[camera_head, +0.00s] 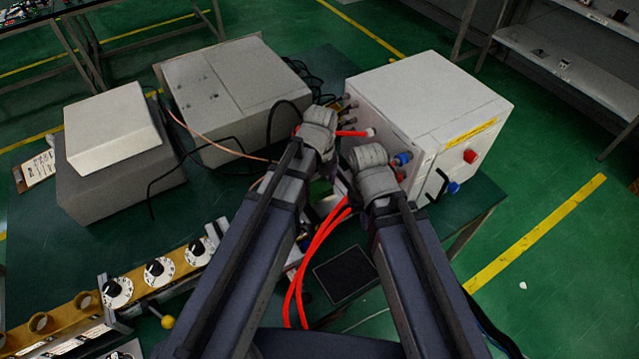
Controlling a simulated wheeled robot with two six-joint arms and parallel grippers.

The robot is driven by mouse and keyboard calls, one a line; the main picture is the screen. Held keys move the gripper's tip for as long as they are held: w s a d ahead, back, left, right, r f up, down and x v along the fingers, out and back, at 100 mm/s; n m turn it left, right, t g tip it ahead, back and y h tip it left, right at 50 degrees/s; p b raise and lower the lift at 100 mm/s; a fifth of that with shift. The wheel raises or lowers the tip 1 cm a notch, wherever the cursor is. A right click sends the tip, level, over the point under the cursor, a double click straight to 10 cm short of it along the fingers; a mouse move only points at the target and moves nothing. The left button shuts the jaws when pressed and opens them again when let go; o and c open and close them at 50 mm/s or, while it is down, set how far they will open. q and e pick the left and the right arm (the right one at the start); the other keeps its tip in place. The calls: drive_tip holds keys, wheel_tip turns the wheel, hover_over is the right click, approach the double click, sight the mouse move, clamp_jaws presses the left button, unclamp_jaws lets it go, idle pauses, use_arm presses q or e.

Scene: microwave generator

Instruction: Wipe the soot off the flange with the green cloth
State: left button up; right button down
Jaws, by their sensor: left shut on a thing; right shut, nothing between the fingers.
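My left arm reaches up the middle of the view, and its wrist stands over the bench in front of the white cabinet. My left gripper (322,172) points down below that wrist, mostly hidden, and is shut on a small green patch, the green cloth (319,189). My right gripper (372,178) is beside it to the right, shut and empty, its fingers largely hidden by its own wrist. I cannot make out the flange or any soot; the arms cover the area around the cloth.
A white cabinet (430,95) with red and blue fittings stands right behind my grippers. Grey boxes (220,95) stand at the back left. Red hoses (322,235) run between my arms beside a black pad (345,274). A panel of dials (158,270) is at the left.

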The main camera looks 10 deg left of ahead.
use_arm(q)
drive_tip(key=shift+w+d, duration=0.9)
drive_tip(key=shift+d, duration=0.1)
drive_tip(key=shift+w+d+r, duration=0.1)
drive_tip(key=shift+w+d, duration=0.3)
drive_tip(key=shift+d, duration=0.15)
drive_tip(key=shift+o, duration=0.3)
drive_tip(key=shift+w+d+r+p, duration=0.15)
drive_tip(key=shift+r+p, duration=0.6)
drive_tip(key=shift+p, duration=0.15)
wheel_tip(320, 180, up, 4)
drive_tip(key=p, duration=0.3)
drive_tip(key=shift+f, duration=0.25)
clamp_jaws()
wheel_tip(320, 180, up, 4)
drive_tip(key=p, duration=0.4)
drive_tip(key=shift+f, duration=0.1)
